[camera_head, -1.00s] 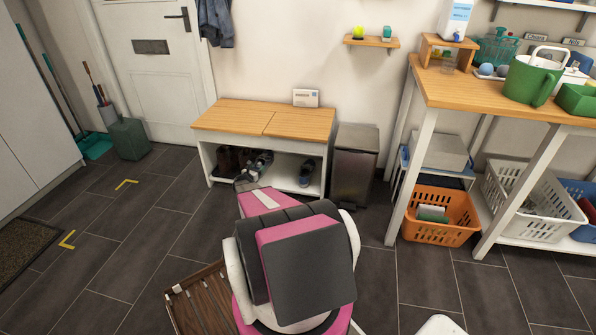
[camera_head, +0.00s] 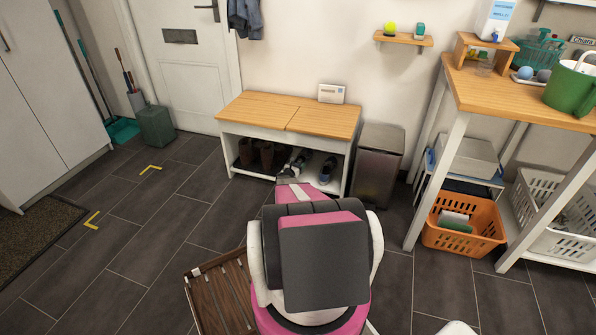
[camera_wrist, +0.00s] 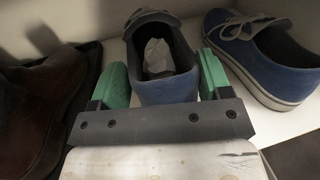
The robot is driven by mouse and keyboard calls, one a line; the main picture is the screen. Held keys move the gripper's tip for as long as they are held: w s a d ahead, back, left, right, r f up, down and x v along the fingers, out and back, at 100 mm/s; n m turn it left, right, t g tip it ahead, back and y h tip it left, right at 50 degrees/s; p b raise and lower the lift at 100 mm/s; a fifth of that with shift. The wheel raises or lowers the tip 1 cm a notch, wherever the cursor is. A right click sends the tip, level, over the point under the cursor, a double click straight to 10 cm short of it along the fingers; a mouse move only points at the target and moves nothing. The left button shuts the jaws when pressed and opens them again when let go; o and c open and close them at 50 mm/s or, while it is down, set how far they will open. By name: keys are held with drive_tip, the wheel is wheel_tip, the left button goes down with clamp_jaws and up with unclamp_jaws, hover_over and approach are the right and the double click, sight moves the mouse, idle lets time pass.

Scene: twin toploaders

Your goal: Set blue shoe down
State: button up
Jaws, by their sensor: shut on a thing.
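A blue shoe (camera_wrist: 166,92) with a grey upper edge is between the green fingers of my gripper (camera_wrist: 163,76) in the wrist view. The fingers are shut on its heel end, and its opening faces up. A second blue shoe (camera_wrist: 262,58) with a white sole and grey laces stands to the right on the white shelf (camera_wrist: 292,124), apart from the held one. In the head view my gripper (camera_head: 289,175) reaches into the bench's (camera_head: 262,112) open lower compartment. My arm partly hides it there. I cannot tell whether the held shoe's sole touches the shelf.
Brown boots (camera_wrist: 40,95) stand on a dark tray left of my gripper; they also show in the head view (camera_head: 258,154). The bench top overhangs the compartment. A metal bin (camera_head: 378,165) stands right of the bench. A slatted wooden rack (camera_head: 222,292) lies beside my base.

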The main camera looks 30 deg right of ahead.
wheel_tip(320, 180, down, 4)
drive_tip(key=shift+f, duration=0.1)
idle(0.4)
drive_tip(key=o, duration=1.1)
